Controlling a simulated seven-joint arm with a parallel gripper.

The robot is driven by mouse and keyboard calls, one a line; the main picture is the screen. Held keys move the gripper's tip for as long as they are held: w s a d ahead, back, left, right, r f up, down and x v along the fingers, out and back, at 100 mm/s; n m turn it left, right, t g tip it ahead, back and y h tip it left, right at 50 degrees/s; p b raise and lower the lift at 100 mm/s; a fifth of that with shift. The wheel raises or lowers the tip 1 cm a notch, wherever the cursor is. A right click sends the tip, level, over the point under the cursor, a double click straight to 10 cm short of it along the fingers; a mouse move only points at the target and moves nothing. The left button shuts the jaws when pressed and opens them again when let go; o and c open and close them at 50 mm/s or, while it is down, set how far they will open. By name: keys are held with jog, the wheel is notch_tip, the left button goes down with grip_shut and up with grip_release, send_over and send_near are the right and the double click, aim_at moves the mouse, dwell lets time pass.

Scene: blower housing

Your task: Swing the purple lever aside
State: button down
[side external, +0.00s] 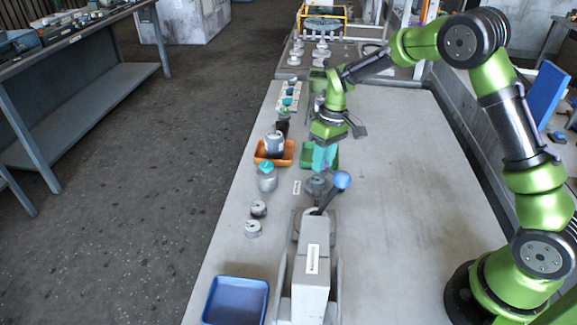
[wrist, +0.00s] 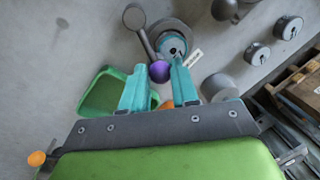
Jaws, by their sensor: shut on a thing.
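The purple lever's round knob (wrist: 159,71) sits between the two teal fingers of my gripper (wrist: 158,68) in the wrist view, and the gripper is shut on it. In the side view my gripper (side external: 323,165) points down beside the grey round housing (side external: 317,185), with only a trace of purple at the fingertips. The housing (wrist: 177,28) lies just beyond the fingers in the wrist view. The fingers and nearby parts hide most of the lever's arm, so its join to the housing is unclear.
A dark lever with a blue ball (side external: 341,180) stands close in front of my gripper. A green tray (side external: 334,153) and an orange tray (side external: 261,160) are close by. Round grey parts (side external: 253,228) line the left edge. The table's right side is clear.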

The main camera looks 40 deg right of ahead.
jog(key=m, duration=0.1)
jog(key=d+m, duration=0.1)
jog(key=shift+w+d+r+m+t, duration=0.1)
jog(key=shift+w+d+m+t, duration=0.1)
jog(key=shift+m+t, duration=0.15)
jog(key=d+m, duration=0.1)
jog(key=m, duration=0.2)
jog(key=shift+s+d+m+t, duration=0.2)
jog(key=shift+d+m+t, duration=0.15)
jog(key=shift+d, duration=0.05)
jog(key=m, duration=0.1)
jog(key=d+m, duration=0.1)
jog(key=m, duration=0.1)
jog(key=shift+s+d+h, duration=0.3)
jog(key=shift+s, duration=0.05)
jog(key=shift+s+d+m+t, duration=0.2)
jog(key=shift+s+d+m, duration=0.1)
jog(key=shift+m, duration=0.6)
jog(key=shift+s+d+m+t, duration=0.2)
jog(key=shift+d+m, duration=0.05)
jog(key=shift+m, duration=0.65)
jog(key=c, duration=0.9)
grip_release()
